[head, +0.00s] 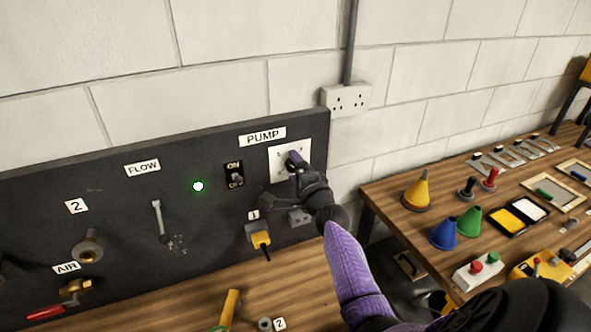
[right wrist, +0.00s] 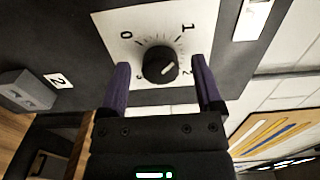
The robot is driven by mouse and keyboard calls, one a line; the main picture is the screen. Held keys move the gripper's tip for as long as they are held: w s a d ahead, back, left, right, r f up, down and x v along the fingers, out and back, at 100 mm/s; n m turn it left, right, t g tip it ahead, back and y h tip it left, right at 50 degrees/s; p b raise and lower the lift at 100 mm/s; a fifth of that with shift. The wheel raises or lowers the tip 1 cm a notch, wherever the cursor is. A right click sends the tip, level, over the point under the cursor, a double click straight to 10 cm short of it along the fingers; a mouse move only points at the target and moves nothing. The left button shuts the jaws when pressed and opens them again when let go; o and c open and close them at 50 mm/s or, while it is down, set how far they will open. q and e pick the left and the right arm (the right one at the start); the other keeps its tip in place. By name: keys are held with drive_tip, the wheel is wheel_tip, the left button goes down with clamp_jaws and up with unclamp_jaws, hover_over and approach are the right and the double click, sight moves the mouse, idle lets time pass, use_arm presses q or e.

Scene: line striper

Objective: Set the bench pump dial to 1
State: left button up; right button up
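The pump dial is a round black knob (right wrist: 160,66) on a white plate (head: 278,167) under the PUMP label on the dark panel. In the right wrist view the plate shows 0, 1, 2 and 3 around the knob. The knob's pale mark is on its right side, on the side of 1 and 2; I cannot tell its exact setting. My right gripper (right wrist: 160,92) is open, its purple fingers on either side of the knob with visible gaps. In the head view my gripper (head: 296,160) hides most of the knob. My left gripper is out of view.
The panel also carries an ON/OFF switch (head: 234,175), a lit green lamp (head: 198,186), a flow lever (head: 159,220) and a yellow plug (head: 260,240). A wooden bench (head: 400,200) at right holds cones and tools. A wall socket (head: 346,98) is above right.

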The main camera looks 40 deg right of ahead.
drive_tip(key=p+v, duration=0.1)
drive_tip(key=v, duration=0.9)
